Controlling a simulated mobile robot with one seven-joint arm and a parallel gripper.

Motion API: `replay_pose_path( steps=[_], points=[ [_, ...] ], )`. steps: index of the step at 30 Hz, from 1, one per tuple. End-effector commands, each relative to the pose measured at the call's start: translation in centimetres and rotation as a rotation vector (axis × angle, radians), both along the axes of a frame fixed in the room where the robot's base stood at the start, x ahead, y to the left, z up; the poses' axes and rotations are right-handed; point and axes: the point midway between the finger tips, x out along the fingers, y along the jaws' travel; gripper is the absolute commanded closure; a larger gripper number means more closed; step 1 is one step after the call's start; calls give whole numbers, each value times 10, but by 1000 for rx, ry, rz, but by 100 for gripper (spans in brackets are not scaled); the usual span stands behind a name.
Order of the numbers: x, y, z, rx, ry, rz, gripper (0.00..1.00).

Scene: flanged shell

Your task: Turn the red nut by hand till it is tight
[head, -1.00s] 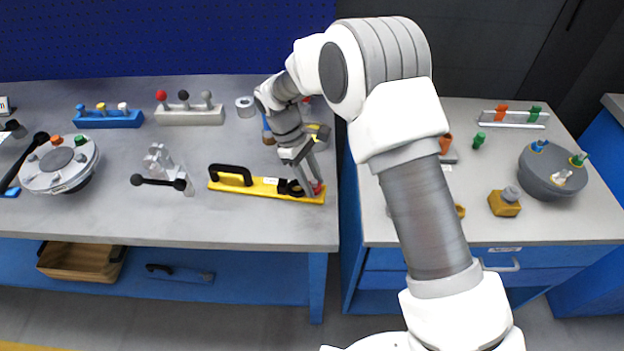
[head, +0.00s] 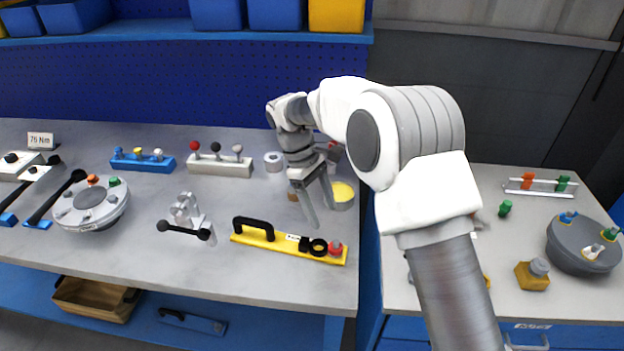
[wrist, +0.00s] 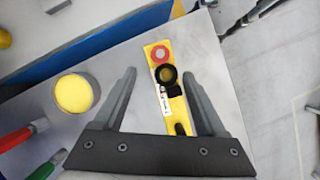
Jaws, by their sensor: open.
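A small red nut (head: 335,248) with a grey top sits at the right end of a yellow bar (head: 285,243) lying on the left bench. My gripper (head: 323,216) is open and empty. It hangs above the bench, behind and slightly left of the nut in the head view, apart from it. In the wrist view both fingers (wrist: 159,74) are spread, with the bar showing between them.
A yellow-topped round container (head: 342,194) stands close to my gripper. A grey flanged shell (head: 90,203) with coloured nuts and a clamp with a black handle (head: 186,226) are to the left. A second shell (head: 584,243) stands on the right bench. Bare bench lies around the bar.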

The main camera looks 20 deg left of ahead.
Motion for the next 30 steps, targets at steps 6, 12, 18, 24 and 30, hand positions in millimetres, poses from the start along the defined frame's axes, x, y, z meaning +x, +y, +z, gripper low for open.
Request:
replay_pose_path(
  steps=[6,12,18,24,30],
  points=[
    [5,19,46,2,-3,1,26],
    [7,27,65,0,0,1,26],
    [7,29,71,-1,1,1,26],
    [7,29,71,-1,1,1,26],
    [2,32,70,3,2,43,26]
  ],
)
